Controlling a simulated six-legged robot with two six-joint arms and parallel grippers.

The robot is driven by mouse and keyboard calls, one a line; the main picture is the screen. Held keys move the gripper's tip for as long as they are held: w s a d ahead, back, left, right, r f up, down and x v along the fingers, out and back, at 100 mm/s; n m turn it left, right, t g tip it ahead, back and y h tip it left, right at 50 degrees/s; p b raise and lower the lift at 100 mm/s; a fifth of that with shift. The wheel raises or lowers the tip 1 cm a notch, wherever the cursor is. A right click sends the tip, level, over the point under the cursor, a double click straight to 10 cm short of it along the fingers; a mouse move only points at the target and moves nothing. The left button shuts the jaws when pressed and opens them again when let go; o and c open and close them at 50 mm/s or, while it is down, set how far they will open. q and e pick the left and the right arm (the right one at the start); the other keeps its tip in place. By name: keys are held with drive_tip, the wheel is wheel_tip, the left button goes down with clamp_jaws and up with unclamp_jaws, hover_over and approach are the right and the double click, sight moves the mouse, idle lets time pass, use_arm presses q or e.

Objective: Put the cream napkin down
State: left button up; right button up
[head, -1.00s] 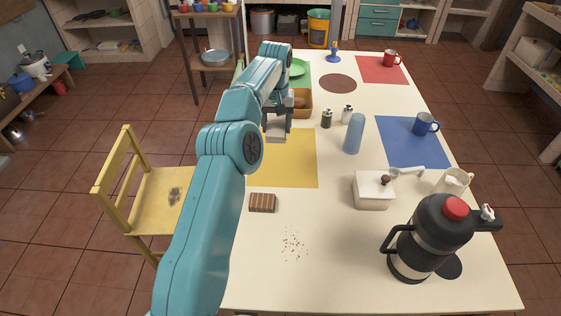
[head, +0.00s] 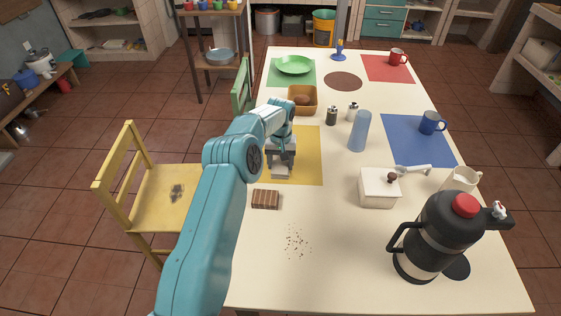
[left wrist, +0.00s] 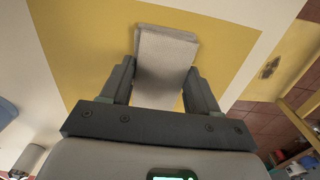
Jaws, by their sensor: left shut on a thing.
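The cream napkin (head: 280,170), a small folded block, is in my left gripper (head: 283,150) over the yellow placemat (head: 308,155). In the left wrist view the napkin (left wrist: 166,50) sits between the two dark fingers of my left gripper (left wrist: 161,78), which are shut on it. The yellow placemat (left wrist: 85,45) lies behind it there. I cannot tell whether the napkin touches the mat. My right gripper does not show.
A brown striped block (head: 265,199) and scattered crumbs (head: 297,242) lie nearer than the mat. A basket (head: 303,107) stands beyond it. Two shakers (head: 332,116), a blue glass (head: 359,131) and a white box (head: 378,188) stand to the right. A yellow chair (head: 165,195) stands left.

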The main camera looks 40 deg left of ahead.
sight(281, 164)
use_arm(q)
drive_tip(key=shift+f, duration=0.15)
drive_tip(key=o, duration=1)
drive_tip(key=shift+o, duration=0.2)
wheel_tip(281, 164, up, 12)
drive_tip(key=shift+r, duration=0.2)
